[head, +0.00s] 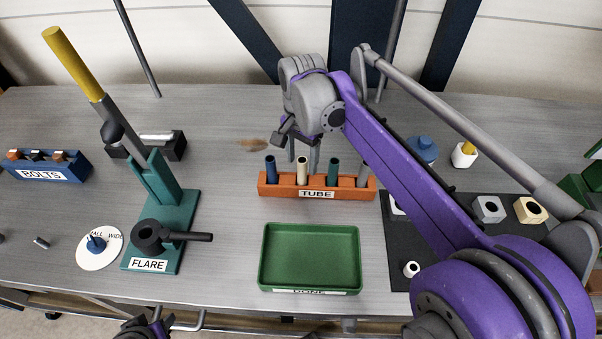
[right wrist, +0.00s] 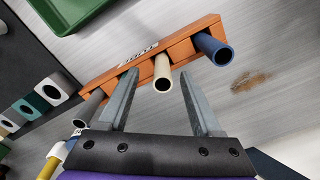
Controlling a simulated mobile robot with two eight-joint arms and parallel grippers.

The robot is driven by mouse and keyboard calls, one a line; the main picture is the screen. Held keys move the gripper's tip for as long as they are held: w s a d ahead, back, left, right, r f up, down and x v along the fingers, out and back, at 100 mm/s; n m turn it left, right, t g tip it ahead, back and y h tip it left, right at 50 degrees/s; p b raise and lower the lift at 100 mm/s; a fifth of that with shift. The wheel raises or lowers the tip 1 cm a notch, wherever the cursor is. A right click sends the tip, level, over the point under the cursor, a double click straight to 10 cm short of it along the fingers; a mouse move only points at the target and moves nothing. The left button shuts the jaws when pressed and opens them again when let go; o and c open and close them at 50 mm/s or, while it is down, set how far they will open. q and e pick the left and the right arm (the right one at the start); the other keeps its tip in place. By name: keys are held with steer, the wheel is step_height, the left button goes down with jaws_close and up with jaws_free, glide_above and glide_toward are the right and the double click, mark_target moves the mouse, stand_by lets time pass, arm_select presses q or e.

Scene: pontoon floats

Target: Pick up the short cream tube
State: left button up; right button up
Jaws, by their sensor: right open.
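The cream tube (head: 302,172) stands upright in the orange rack labelled TUBE (head: 317,194), between a blue tube (head: 271,171) and a green tube (head: 333,169). My right gripper (head: 303,156) is open above and behind the rack. In the right wrist view, the cream tube (right wrist: 163,73) shows its open end between the spread fingers (right wrist: 160,84), touching neither as far as I can see. The green tube is hidden behind a finger there. My left gripper (head: 146,328) shows only partly at the bottom edge of the head view; its jaws are unclear.
A green tray (head: 310,285) lies in front of the rack. A teal FLARE tool (head: 172,225) stands to the left, near a blue BOLTS bin (head: 45,166). A dark mat (head: 400,237) with blocks lies to the right.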

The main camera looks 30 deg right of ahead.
mark_target(302, 172)
steer(key=shift+w+d+f, duration=0.1)
steer(key=shift+w+f, duration=0.15)
steer(key=shift+f, duration=0.45)
step_height(302, 172, down, 4)
steer(key=shift+w+d+f, duration=0.1)
steer(key=shift+d+f, duration=0.05)
steer(key=shift+f, duration=0.1)
jaws_close()
